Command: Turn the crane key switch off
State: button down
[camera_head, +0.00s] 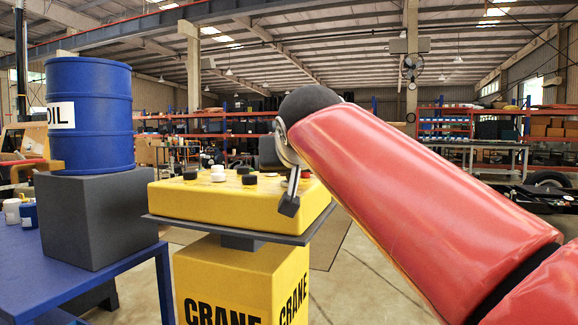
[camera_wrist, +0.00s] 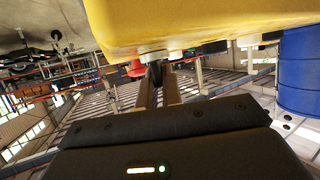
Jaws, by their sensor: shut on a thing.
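The crane control box (camera_head: 235,205) is yellow and stands on a yellow pedestal marked CRANE. Several black and white knobs and buttons sit on its top. In the wrist view the yellow box (camera_wrist: 200,20) fills the upper part, with the picture turned over. My gripper (camera_wrist: 158,84) is at the box, its two fingers closed on a small black key switch (camera_wrist: 155,72) that has a pale collar against the box. A red button (camera_wrist: 136,68) is just left of the fingers.
A blue oil barrel (camera_head: 90,115) stands on a dark grey block (camera_head: 95,215) on a blue table (camera_head: 110,272) at the left. A grey plate (camera_head: 240,233) juts out under the control box. Shelves with bins stand far behind. Open floor lies right of the pedestal.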

jog(key=shift+n+y, duration=0.3)
jog(key=shift+y, duration=0.1)
jog(key=c, duration=1.6)
grip_release()
jog(key=shift+o, duration=0.2)
jog(key=v, duration=0.7)
jog(key=shift+s+d+r, duration=0.1)
jog(key=shift+s+r, duration=0.1)
jog(key=shift+s, duration=0.15)
